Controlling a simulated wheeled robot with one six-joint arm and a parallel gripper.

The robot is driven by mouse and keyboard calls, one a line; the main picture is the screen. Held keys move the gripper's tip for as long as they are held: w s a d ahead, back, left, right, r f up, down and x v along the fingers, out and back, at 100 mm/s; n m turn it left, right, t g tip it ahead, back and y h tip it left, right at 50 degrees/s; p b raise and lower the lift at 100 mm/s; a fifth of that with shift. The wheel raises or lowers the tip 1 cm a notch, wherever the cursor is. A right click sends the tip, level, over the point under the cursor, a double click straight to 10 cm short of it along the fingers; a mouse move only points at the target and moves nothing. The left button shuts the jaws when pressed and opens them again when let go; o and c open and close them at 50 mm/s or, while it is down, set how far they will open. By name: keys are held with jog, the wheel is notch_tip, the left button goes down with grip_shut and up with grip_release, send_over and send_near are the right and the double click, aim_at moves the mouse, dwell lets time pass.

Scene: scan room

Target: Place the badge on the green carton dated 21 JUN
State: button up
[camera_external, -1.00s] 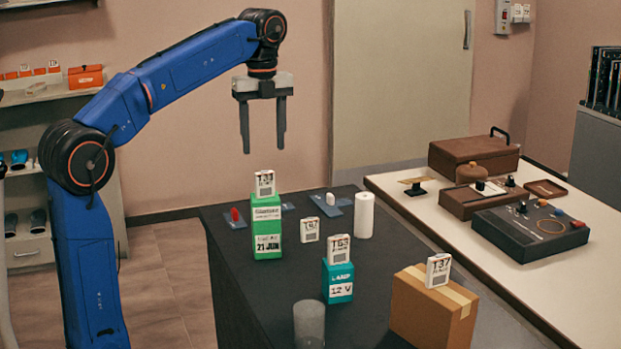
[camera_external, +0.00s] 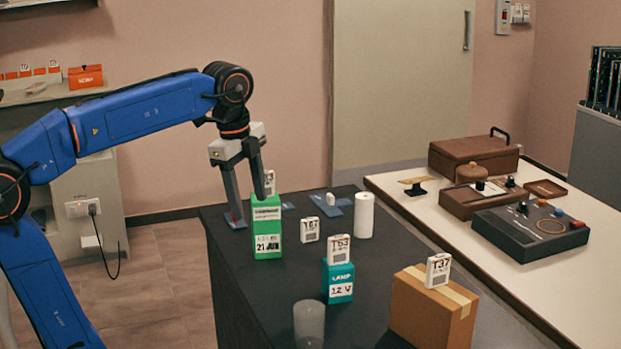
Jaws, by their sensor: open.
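The green carton (camera_external: 267,228) reading 21 JUN stands upright on the dark table at the left. A white badge (camera_external: 270,183) stands on its top, partly covered in this view by a finger of my gripper. My gripper (camera_external: 249,212) is open and points down at the carton's left, with nothing seen between its fingers. I cannot tell whether a finger touches the badge or carton. Similar white badges stand on the table (camera_external: 309,229), on the teal box (camera_external: 338,249) and on the cardboard box (camera_external: 438,270).
The teal box (camera_external: 340,283), cardboard box (camera_external: 432,312), white cylinder (camera_external: 364,216) and grey translucent cylinder (camera_external: 309,324) stand on the dark table (camera_external: 265,290). A small white piece on a blue pad (camera_external: 344,202) lies behind. The pale table at right holds brown cases (camera_external: 474,158).

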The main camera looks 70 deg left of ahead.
jog(key=s+d+f+n+t, duration=0.1)
jog(key=s+d+f+n, duration=0.2)
jog(key=s+f, duration=0.2)
jog(key=s+d+f+n+t, duration=0.1)
jog(key=s+d+f+n, duration=0.2)
jog(key=f, duration=0.8)
jog(key=s+d+f+n+t, duration=0.1)
jog(key=s+d+f+n, duration=0.2)
jog(key=s+f+n, duration=0.2)
notch_tip(320, 180, down, 4)
jog(key=shift+s+d+r, duration=0.25)
jog(key=shift+s+d, duration=0.15)
jog(key=shift+s, duration=0.55)
